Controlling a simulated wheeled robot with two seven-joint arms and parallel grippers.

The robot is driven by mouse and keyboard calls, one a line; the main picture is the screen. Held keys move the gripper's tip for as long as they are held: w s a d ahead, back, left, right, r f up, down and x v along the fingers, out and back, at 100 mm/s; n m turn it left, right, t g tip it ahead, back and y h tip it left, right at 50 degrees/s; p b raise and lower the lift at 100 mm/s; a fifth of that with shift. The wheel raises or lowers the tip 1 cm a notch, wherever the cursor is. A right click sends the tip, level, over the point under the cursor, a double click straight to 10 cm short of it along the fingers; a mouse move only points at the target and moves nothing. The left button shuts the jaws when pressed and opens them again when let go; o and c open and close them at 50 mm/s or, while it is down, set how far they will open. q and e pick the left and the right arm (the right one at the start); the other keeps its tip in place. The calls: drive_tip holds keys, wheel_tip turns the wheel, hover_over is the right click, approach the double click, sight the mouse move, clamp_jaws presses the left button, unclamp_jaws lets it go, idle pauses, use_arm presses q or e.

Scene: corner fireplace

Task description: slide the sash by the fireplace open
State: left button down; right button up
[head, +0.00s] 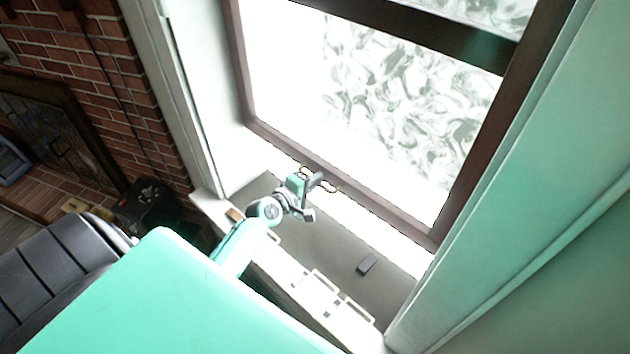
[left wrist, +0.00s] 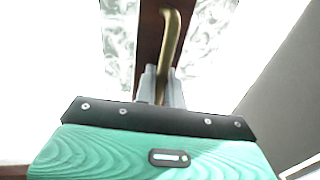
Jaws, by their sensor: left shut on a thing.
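The window sash has a dark brown frame around bright patterned glass; its bottom rail (head: 380,212) shows in the head view. A brass handle (head: 329,187) sits on that rail. My left gripper (head: 318,181) is at the rail, shut on the handle. In the left wrist view, the brass handle (left wrist: 172,35) runs down between the two grey fingers (left wrist: 160,84), with the brown rail behind it. A bright white strip lies below the rail; I cannot tell whether it is a gap or lit sill. My right gripper is not in view.
A grey window ledge (head: 320,245) lies below the sash, with a small dark block (head: 367,263) on it. A pale green curtain or panel (head: 520,190) stands at right. The brick fireplace (head: 75,60) and a black leather seat (head: 60,255) are at left.

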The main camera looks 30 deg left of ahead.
use_arm(q)
drive_tip(key=shift+w+r, duration=0.1)
drive_tip(key=shift+r, duration=0.1)
drive_tip(key=c, duration=1.6)
unclamp_jaws()
drive_tip(key=shift+f, duration=0.15)
drive_tip(key=b+v, duration=0.4)
drive_tip(key=v, duration=1)
drive_tip(key=shift+d, duration=0.1)
